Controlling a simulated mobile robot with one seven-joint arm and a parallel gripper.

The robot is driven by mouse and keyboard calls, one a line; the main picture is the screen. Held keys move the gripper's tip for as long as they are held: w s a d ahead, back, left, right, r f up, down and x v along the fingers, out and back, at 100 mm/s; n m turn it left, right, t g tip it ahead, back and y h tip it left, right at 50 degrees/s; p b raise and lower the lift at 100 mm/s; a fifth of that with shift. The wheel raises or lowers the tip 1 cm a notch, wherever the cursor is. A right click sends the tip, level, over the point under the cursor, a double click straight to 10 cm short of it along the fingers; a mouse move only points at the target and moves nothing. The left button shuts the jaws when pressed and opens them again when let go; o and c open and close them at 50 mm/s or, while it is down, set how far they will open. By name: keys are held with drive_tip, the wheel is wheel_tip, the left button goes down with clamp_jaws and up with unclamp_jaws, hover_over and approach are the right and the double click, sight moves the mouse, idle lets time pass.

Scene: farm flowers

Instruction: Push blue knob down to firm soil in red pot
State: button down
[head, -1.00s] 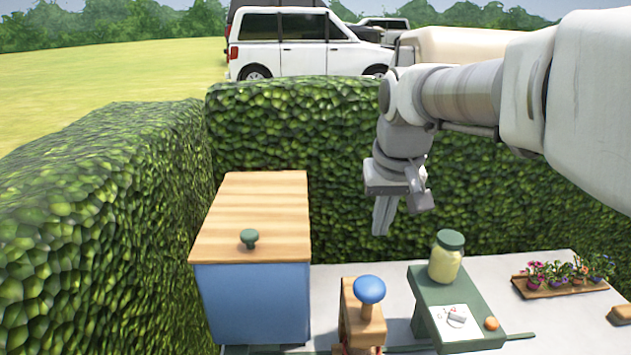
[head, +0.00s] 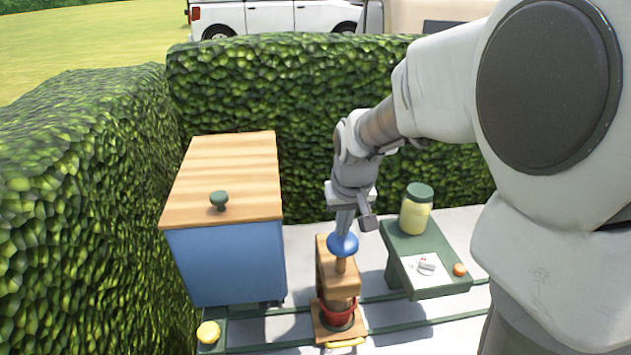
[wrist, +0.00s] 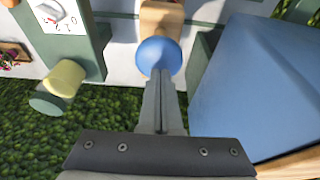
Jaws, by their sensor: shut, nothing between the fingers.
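The blue knob (head: 342,244) tops a wooden post on a wooden press (head: 338,282). The red pot (head: 337,313) sits under the press on its wooden base; the soil inside is hard to make out. My gripper (head: 344,232) is shut and empty, pointing down with its fingertips at the top of the blue knob. In the wrist view the closed fingers (wrist: 161,80) overlap the near edge of the blue knob (wrist: 158,56). I cannot tell whether they touch it.
A blue box with a wooden lid (head: 227,180) stands close on the left. A green bench (head: 440,281) on the right holds a jar (head: 416,212), a card (head: 427,267) and an orange ball (head: 460,269). A yellow round thing (head: 208,332) lies front left. Hedges stand behind and left.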

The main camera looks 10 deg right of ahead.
sight(343, 242)
drive_tip(key=shift+f, duration=0.2)
wheel_tip(343, 242, down, 5)
drive_tip(key=b, duration=0.4)
drive_tip(key=shift+s, duration=0.15)
drive_tip(key=shift+f, duration=0.1)
wheel_tip(343, 242, up, 5)
drive_tip(key=p, duration=0.3)
drive_tip(key=shift+r, duration=0.2)
drive_tip(key=v, duration=0.9)
